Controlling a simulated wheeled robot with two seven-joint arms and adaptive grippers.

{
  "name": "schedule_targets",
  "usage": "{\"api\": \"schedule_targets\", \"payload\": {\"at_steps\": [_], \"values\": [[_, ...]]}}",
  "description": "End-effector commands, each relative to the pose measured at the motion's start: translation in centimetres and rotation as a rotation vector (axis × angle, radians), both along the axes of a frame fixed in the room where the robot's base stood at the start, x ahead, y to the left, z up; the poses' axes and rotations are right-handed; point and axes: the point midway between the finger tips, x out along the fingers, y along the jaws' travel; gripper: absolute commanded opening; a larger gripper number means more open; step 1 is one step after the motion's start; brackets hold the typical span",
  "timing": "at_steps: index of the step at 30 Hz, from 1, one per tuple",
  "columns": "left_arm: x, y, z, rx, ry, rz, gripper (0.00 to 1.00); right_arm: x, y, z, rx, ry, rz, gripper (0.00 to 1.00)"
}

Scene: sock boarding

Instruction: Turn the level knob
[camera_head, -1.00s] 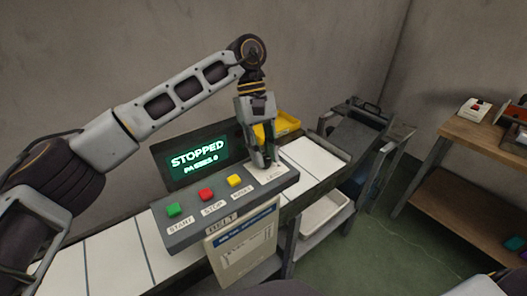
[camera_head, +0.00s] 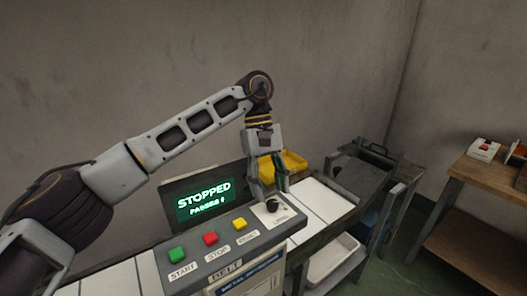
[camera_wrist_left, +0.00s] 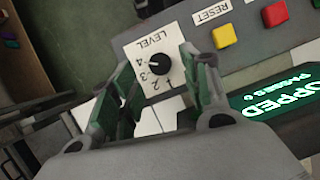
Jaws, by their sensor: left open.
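The level knob (camera_head: 272,206) is a small black dial with a white pointer mark on a white plate at the right end of the grey control panel (camera_head: 232,252). In the left wrist view the knob (camera_wrist_left: 159,64) sits beyond the fingertips, beside the printed numbers, with the LEVEL label (camera_wrist_left: 150,41) alongside. My left gripper (camera_head: 268,190) is open and points down just above and behind the knob. In the left wrist view its green-padded fingers (camera_wrist_left: 160,90) are spread, with the knob near the gap between the tips. I see no contact. My right gripper is not in view.
Green (camera_head: 177,254), red (camera_head: 210,238) and yellow (camera_head: 240,223) buttons line the panel left of the knob. The display (camera_head: 205,200) behind reads STOPPED. A yellow bin (camera_head: 293,163) stands behind the gripper. The belt (camera_head: 322,199) extends right, and a wooden table (camera_head: 490,185) stands far right.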

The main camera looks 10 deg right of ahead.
Motion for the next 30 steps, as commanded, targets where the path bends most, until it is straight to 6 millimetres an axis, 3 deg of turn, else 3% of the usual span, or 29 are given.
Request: {"api": "schedule_targets", "payload": {"at_steps": [17,30], "values": [[2.4,0.5,6.1,0.000,-0.002,0.001,0.47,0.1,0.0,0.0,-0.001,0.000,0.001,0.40],[3.3,0.7,8.2,0.002,0.000,0.000,0.47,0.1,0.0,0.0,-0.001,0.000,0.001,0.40]]}}
